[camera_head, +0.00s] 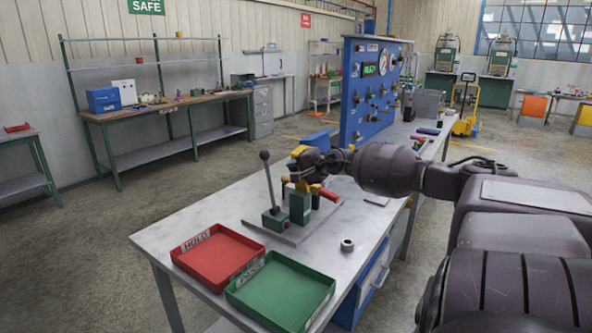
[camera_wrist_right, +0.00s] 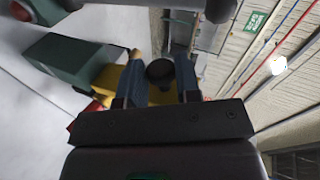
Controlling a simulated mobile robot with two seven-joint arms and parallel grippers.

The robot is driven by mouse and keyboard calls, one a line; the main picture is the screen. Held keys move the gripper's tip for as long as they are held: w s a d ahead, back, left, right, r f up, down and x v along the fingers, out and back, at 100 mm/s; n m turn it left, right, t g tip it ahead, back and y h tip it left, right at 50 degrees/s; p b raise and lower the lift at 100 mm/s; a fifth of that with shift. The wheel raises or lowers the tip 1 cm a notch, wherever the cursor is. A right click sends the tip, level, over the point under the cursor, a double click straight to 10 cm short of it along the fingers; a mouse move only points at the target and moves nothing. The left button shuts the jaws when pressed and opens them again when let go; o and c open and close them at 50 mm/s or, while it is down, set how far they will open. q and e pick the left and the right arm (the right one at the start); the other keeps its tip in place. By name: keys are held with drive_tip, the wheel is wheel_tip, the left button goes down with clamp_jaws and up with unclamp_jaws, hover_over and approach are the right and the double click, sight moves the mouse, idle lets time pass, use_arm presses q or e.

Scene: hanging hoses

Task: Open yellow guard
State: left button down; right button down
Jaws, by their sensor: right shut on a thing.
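The yellow guard (camera_head: 299,151) is at the top of a small green fixture (camera_head: 300,208) on the bench, partly hidden by my right gripper (camera_head: 309,163). In the right wrist view, yellow guard parts (camera_wrist_right: 108,78) show beside and between the two fingers of my right gripper (camera_wrist_right: 160,78). A round black knob (camera_wrist_right: 160,71) sits between those fingers. My right gripper is shut on the guard; the exact contact is hard to see. My left gripper is not in view.
A lever with a ball knob (camera_head: 265,156) stands left of the fixture, and a red handle (camera_head: 329,194) sticks out right. Red (camera_head: 218,262) and green (camera_head: 280,296) trays lie in front. A metal ring (camera_head: 347,245) lies right. A blue panel (camera_head: 352,100) stands behind.

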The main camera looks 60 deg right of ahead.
drive_tip(key=c, duration=0.9)
unclamp_jaws()
drive_tip(key=shift+o, duration=0.2)
drive_tip(key=shift+s+r, duration=0.25)
drive_tip(key=shift+s, duration=0.15)
drive_tip(key=p+v, duration=0.4)
drive_tip(key=v, duration=0.6)
drive_tip(key=shift+a+f, duration=0.1)
